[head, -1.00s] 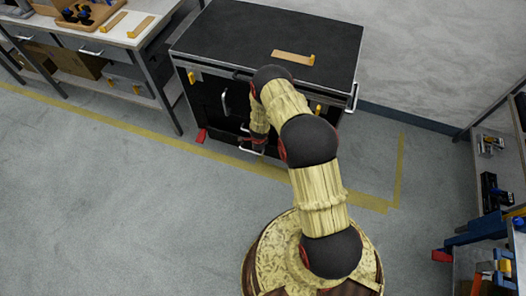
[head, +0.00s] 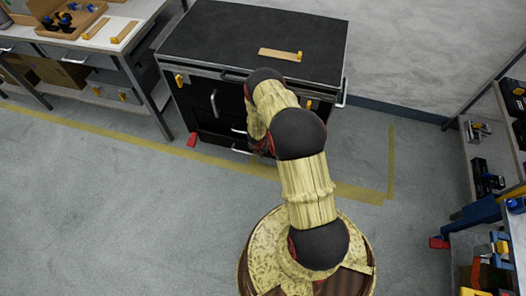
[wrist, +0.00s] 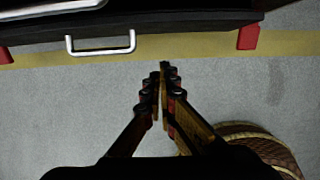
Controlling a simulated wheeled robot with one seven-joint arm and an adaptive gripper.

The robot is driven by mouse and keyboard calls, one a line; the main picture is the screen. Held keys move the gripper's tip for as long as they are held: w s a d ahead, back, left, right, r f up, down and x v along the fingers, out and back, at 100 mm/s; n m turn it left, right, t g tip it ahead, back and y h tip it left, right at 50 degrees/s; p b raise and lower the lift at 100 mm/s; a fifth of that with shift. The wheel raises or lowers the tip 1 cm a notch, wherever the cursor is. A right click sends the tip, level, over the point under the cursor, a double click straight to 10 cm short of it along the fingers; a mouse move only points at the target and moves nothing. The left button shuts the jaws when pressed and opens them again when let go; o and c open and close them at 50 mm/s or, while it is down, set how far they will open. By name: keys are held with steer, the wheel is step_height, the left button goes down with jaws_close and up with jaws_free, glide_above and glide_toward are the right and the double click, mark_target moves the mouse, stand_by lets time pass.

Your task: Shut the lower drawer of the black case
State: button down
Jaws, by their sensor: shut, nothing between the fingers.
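The black case (head: 250,35) stands at the back, its drawer fronts facing me. In the wrist view, the low black front (wrist: 185,25) carries a silver bar handle (wrist: 100,44), at upper left. The handle also shows in the head view (head: 241,151), left of my arm. I cannot tell how far the lower drawer stands out. My gripper (wrist: 163,67) is shut and empty, its tips over the floor, apart from the front and right of the handle. In the head view my arm hides most of the gripper and the case's right front.
Red feet (wrist: 248,36) show at the case's lower corners. A wooden piece (head: 280,55) lies on its top. A workbench (head: 75,35) stands at left, and shelving with tools (head: 485,170) at right. The floor (head: 120,220) at front left is clear.

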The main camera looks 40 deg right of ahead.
steer(key=w+d+f+b, duration=0.3)
steer(key=d+f, duration=0.1)
steer(key=f, duration=0.2)
steer(key=shift+w+d+f, duration=0.15)
steer(key=shift+w, duration=0.05)
stand_by(0.4)
steer(key=shift+d, duration=0.15)
